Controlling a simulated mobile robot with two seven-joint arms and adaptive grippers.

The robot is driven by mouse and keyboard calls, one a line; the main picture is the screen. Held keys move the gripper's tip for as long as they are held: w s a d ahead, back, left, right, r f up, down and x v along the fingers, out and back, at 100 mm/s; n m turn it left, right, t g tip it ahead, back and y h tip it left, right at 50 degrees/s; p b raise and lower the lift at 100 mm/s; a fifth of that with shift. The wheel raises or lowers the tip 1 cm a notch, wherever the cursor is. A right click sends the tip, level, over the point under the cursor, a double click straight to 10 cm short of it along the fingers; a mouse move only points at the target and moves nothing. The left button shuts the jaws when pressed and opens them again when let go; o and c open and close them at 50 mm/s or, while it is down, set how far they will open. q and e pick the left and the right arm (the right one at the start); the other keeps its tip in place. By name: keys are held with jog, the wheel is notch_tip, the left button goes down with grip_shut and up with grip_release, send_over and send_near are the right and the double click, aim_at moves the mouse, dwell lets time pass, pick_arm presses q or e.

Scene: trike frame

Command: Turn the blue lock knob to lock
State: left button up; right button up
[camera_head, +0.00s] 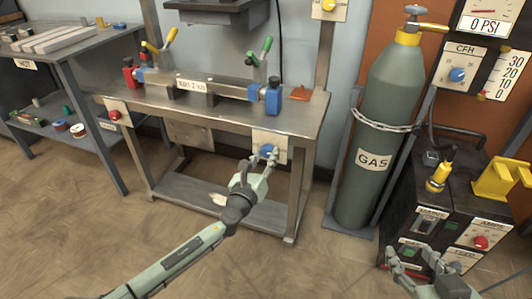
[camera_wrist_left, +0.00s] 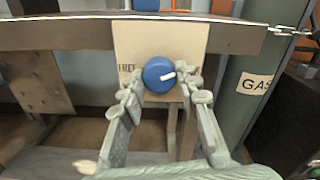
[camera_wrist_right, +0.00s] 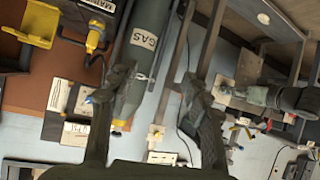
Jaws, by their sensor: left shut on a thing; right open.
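The blue lock knob (camera_head: 267,151) sits on a pale plate (camera_head: 262,137) on the front of the metal workbench. In the left wrist view the round blue knob (camera_wrist_left: 158,74) carries a white pointer mark, which points right and slightly up. My left gripper (camera_head: 263,160) is at the knob, with its fingertips (camera_wrist_left: 160,84) on either side, shut on it. Lettering on the plate is partly hidden by the fingers. My right gripper (camera_head: 426,265) is open and empty in front of the black machine; its spread fingers show in the right wrist view (camera_wrist_right: 152,90).
The workbench (camera_head: 215,115) holds a clamp fixture with blue and red blocks. A red button (camera_head: 115,114) is on its left front. A grey GAS cylinder (camera_head: 387,125) stands right of it, chained. A black machine (camera_head: 450,215) is at the right. Open floor lies in front.

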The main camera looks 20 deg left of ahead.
pick_arm(q)
jog(key=m+p, duration=0.2)
jog(key=m, duration=0.2)
jog(key=shift+a+m, duration=0.15)
jog(key=shift+m, duration=0.45)
pick_arm(e)
jog(key=s+d+f+m+g+h, duration=0.1)
jog(key=s+d+f+g+h, duration=0.2)
jog(key=s+d+f+g, duration=0.2)
jog(key=shift+s+d+f+g, duration=0.4)
jog(key=shift+s+d+f, duration=0.5)
jog(key=shift+s+d, duration=0.75)
pick_arm(q)
jog(key=o, duration=1.2)
jog(key=shift+c, duration=0.2)
jog(key=shift+s, duration=0.1)
pick_arm(e)
jog(key=shift+w, duration=0.1)
pick_arm(q)
jog(key=shift+s, duration=0.3)
jog(key=s, duration=1.1)
jog(key=shift+a, duration=0.15)
